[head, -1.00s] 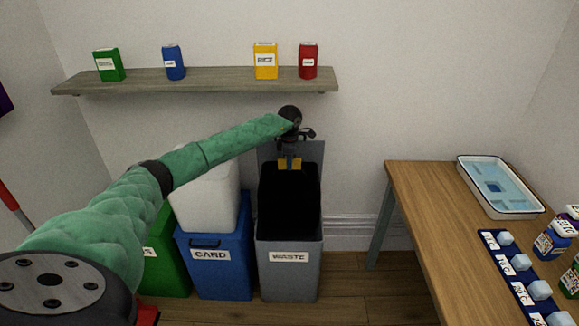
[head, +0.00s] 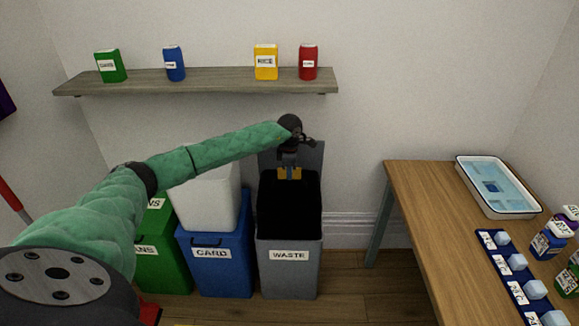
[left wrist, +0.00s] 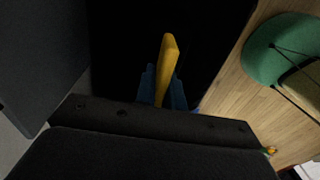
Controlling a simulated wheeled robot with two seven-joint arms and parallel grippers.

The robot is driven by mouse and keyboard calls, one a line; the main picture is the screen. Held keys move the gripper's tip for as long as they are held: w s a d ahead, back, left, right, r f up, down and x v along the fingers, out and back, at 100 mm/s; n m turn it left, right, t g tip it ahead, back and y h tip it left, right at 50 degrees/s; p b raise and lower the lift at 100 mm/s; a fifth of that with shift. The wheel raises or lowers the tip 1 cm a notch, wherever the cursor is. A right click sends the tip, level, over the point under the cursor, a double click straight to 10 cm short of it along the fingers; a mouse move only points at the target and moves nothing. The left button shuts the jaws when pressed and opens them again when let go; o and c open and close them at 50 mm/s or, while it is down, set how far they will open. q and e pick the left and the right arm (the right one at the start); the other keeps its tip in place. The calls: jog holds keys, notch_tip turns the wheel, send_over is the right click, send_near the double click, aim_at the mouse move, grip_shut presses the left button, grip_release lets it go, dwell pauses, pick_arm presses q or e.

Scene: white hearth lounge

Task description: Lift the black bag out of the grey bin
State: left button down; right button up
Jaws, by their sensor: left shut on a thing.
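The grey bin (head: 290,278), labelled WASTE, stands on the floor with its grey lid (head: 316,155) raised at the back. The black bag (head: 290,208) shows as a dark mass at the bin's mouth, above the front rim. I cannot tell how deep its lower part sits. My left gripper (head: 290,174) is at the bag's top, shut on its yellow tie. In the left wrist view, the blue fingers (left wrist: 162,90) pinch the yellow tie (left wrist: 169,60) against the black bag (left wrist: 210,40). My right gripper is not in view.
A blue CARD bin (head: 226,275) with a white block (head: 205,200) over it stands close left, beside a green bin (head: 165,268). A wooden table (head: 425,215) with a tray (head: 497,208) is at right. A shelf (head: 220,80) is above. Floor between bin and table is free.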

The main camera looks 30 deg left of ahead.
aim_at(289, 193)
pick_arm(q)
jog(key=s+d, duration=0.2)
jog(key=s, duration=0.1)
jog(key=shift+s+r+p, duration=0.15)
jog(key=shift+s+p, duration=0.15)
jog(key=shift+p, duration=0.1)
jog(key=shift+s+d+p, duration=0.15)
jog(key=shift+s+d, duration=0.5)
jog(key=shift+s, duration=0.35)
jog(key=shift+s+d+p, duration=0.15)
jog(key=shift+s+d, duration=0.45)
jog(key=shift+s, duration=0.45)
jog(key=shift+s+d+p, duration=0.15)
jog(key=shift+s+d, duration=0.5)
jog(key=shift+s, duration=0.35)
jog(key=s+d, duration=0.4)
jog(key=s, duration=0.3)
jog(key=shift+s+d, duration=0.2)
jog(key=shift+d, duration=0.15)
